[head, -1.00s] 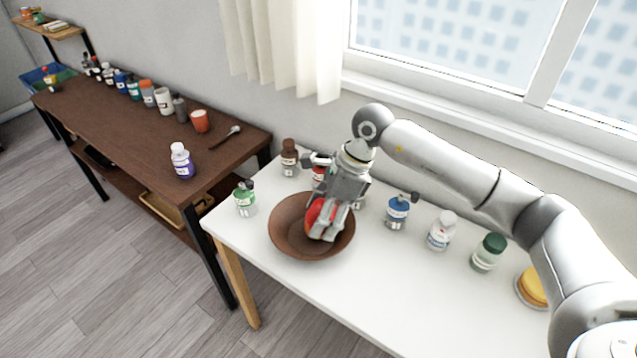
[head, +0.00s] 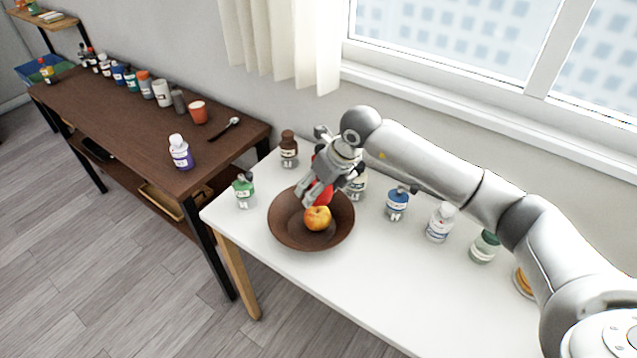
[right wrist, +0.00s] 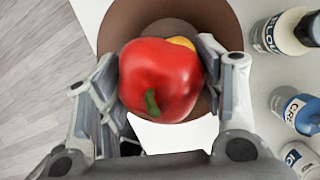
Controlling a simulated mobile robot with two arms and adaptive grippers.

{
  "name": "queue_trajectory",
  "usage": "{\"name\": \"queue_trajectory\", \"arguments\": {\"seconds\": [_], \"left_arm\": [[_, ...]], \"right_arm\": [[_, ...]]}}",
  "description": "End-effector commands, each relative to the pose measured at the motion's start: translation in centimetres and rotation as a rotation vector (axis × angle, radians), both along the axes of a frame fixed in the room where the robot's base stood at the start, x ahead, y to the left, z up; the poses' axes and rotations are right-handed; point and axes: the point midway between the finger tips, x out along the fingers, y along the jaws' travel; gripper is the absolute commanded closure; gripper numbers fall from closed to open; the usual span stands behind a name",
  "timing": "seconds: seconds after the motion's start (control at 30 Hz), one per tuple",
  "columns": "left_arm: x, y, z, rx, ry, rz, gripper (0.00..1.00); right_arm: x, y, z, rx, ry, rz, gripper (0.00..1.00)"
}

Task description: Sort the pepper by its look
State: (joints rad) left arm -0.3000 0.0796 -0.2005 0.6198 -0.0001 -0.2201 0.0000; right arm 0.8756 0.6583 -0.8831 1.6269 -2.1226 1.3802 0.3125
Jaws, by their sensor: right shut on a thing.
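A red bell pepper (right wrist: 160,77) with a green stem is held between the two fingers of my right gripper (right wrist: 160,85). In the head view the pepper (head: 322,190) is partly hidden behind my right gripper (head: 317,187), above the rear of a brown bowl (head: 284,232). A yellow-orange round fruit (head: 317,218) lies in the bowl below it; in the right wrist view only a sliver of yellow (right wrist: 182,42) shows past the pepper. My left gripper is in neither view.
Several labelled bottles stand around the bowl on the white table, including a green one (head: 244,189), a brown one (head: 288,150) and a blue one (head: 397,203).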

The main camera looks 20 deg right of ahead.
Motion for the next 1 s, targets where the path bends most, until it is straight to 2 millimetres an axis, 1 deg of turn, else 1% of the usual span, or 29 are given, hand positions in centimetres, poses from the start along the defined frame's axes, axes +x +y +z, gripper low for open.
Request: {"name": "queue_trajectory", "arguments": {"seconds": [0.03, 0.2, 0.33, 0.57, 0.6, 0.7, 0.77, 1.0], "left_arm": [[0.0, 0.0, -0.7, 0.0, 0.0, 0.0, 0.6], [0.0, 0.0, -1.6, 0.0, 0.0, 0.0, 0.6], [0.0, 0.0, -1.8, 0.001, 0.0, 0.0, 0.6], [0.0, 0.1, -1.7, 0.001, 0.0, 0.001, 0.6], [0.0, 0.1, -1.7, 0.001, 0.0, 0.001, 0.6], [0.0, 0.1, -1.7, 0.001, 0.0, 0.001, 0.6], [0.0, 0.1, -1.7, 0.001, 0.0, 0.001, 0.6], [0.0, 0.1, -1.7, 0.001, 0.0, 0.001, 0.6]], "right_arm": [[0.0, 0.0, -1.0, 0.0, 0.001, 0.0, 0.66], [0.0, 0.0, -2.8, -0.001, 0.001, 0.001, 0.66], [0.0, 0.0, -3.4, 0.0, 0.0, 0.001, 0.66], [0.0, 0.0, -3.3, 0.0, 0.0, 0.001, 0.66], [0.0, 0.0, -3.3, 0.0, 0.0, 0.001, 0.35], [0.0, 0.0, -3.3, 0.0, 0.0, 0.001, 0.22], [0.0, 0.0, -3.3, 0.0, 0.0, 0.001, 0.14], [0.0, 0.0, -3.4, -0.001, 0.001, 0.001, 0.13]]}}
